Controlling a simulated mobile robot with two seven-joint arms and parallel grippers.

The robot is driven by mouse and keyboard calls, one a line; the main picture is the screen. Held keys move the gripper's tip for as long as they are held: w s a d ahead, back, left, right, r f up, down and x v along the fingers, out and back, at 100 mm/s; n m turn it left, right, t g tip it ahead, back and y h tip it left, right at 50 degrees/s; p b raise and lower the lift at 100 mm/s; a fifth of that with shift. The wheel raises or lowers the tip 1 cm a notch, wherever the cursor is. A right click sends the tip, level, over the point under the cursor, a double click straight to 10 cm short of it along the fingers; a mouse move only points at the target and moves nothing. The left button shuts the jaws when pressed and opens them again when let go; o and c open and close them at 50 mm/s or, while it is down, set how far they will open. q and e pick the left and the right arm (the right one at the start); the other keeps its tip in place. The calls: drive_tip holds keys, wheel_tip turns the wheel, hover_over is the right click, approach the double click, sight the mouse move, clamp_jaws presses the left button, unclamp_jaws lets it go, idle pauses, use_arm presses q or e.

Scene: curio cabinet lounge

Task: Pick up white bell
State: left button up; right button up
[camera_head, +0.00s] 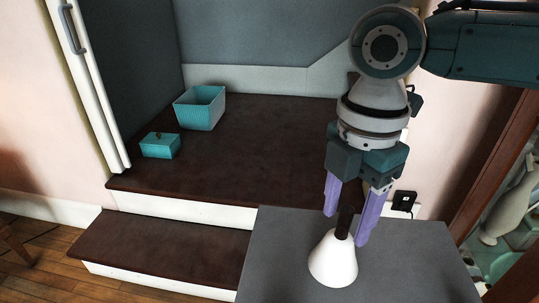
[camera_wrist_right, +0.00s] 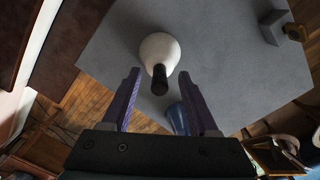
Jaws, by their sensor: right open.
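The white bell (camera_head: 334,262) stands upright on a grey table, its dark handle (camera_head: 343,222) pointing up. In the right wrist view the white bell (camera_wrist_right: 160,48) shows with its black handle toward my fingers. My right gripper (camera_head: 346,224) points down above the bell, with its purple fingers apart on either side of the handle. The right gripper (camera_wrist_right: 158,75) is open and holds nothing; whether a finger touches the handle cannot be told. My left gripper is not in view.
A teal open box (camera_head: 200,108) and a small teal lidded box (camera_head: 160,146) sit on the dark cabinet step.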

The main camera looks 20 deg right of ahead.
clamp_jaws()
idle(0.3)
idle(1.0)
